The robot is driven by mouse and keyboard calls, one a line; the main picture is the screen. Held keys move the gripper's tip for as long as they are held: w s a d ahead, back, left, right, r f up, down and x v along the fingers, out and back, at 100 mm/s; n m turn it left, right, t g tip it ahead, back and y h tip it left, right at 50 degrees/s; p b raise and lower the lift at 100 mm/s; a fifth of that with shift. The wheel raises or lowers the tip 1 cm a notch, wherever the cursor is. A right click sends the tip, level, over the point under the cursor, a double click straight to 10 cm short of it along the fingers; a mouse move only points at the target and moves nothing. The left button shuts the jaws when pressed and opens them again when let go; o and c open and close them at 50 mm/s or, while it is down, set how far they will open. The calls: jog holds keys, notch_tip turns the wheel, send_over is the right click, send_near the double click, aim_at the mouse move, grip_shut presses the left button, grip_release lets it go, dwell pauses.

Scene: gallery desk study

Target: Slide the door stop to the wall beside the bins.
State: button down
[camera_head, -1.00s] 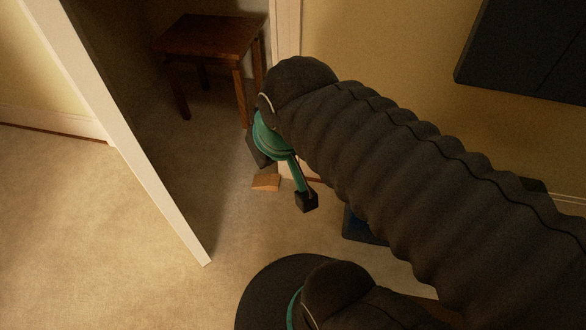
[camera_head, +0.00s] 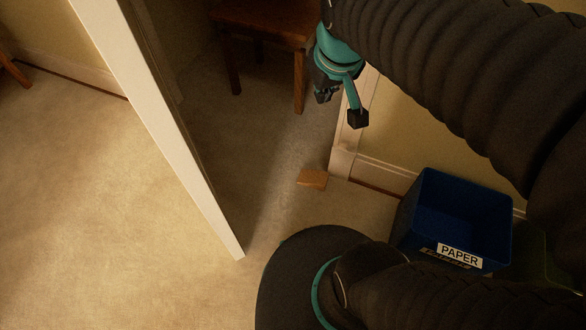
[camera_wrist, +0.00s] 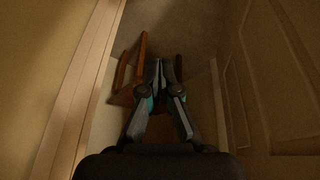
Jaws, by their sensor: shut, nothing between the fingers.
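The door stop (camera_head: 312,179), a small orange-brown wooden wedge, lies on the carpet in the doorway, near the foot of the white door frame. A blue bin (camera_head: 452,222) labelled PAPER stands by the wall at the right. A darker, greenish bin (camera_head: 535,258) is partly hidden behind my arm beside it. My gripper (camera_head: 322,96) is above and beyond the door stop, apart from it. In the wrist view my gripper (camera_wrist: 158,64) is shut and empty, pointing into the doorway. The door stop does not show in the wrist view.
The open door (camera_head: 165,130) stands left of the door stop, its lower edge reaching toward my base. A wooden stool or small table (camera_head: 262,22) is beyond the doorway. The white door frame (camera_head: 345,150) and baseboard (camera_head: 385,173) border the right. Carpet between door stop and blue bin is clear.

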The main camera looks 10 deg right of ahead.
jog(key=w+f+n+g+b, duration=0.1)
jog(key=w+f, duration=0.3)
jog(key=w, duration=0.2)
jog(key=w+f+n+g, duration=0.1)
jog(key=w+f, duration=0.3)
jog(key=w, duration=0.3)
jog(key=n+g+h+b, duration=0.1)
jog(key=n+b, duration=0.1)
jog(key=n, duration=0.1)
send_over(296, 176)
jog(key=a, duration=0.3)
notch_tip(296, 176, down, 14)
jog(key=w+f+n+g+b, duration=0.1)
jog(key=f, duration=1.3)
jog(key=w+f+n+g, duration=0.1)
jog(key=f+n, duration=0.1)
jog(key=f, duration=1.2)
jog(key=w+a+f+n+g+h+b, duration=0.1)
jog(key=f, duration=1.3)
jog(key=shift+f+b, duration=0.1)
jog(key=shift+b, duration=0.25)
jog(key=shift+s+d+f, duration=0.15)
jog(key=shift+s+d, duration=0.25)
jog(key=shift+d, duration=0.25)
jog(key=shift+s+d+f, duration=0.1)
jog(key=shift+s+d, duration=0.3)
jog(key=shift+d, duration=0.2)
jog(key=shift+s+d, duration=0.4)
jog(key=shift+d, duration=0.1)
